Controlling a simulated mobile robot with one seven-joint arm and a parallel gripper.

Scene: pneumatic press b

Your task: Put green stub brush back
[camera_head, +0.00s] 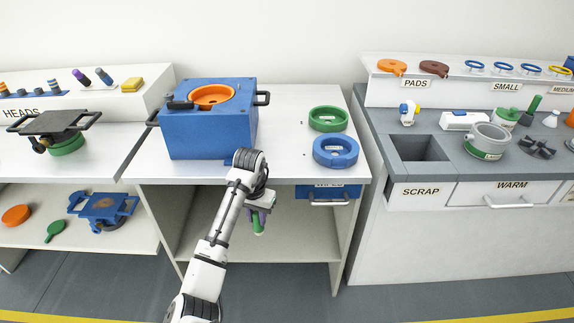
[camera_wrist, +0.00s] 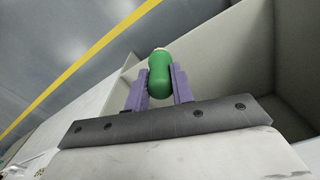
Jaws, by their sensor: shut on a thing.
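My gripper (camera_wrist: 159,88) is shut on the green stub brush (camera_wrist: 160,72), with its purple fingers on both sides of the green handle. In the head view the green brush (camera_head: 258,222) hangs below my gripper (camera_head: 257,212), in front of the open space under the middle table. Its pale tip points downward. Its lower end shows only a little in either view.
The blue press box (camera_head: 212,128) stands on the middle table, with green (camera_head: 329,118) and blue rings (camera_head: 336,151) to its right. The WIPES drawer (camera_head: 328,194) hangs under the tabletop. A lower shelf (camera_head: 300,244) is bare. The right bench (camera_head: 440,140) holds a SCRAP bin (camera_head: 419,152).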

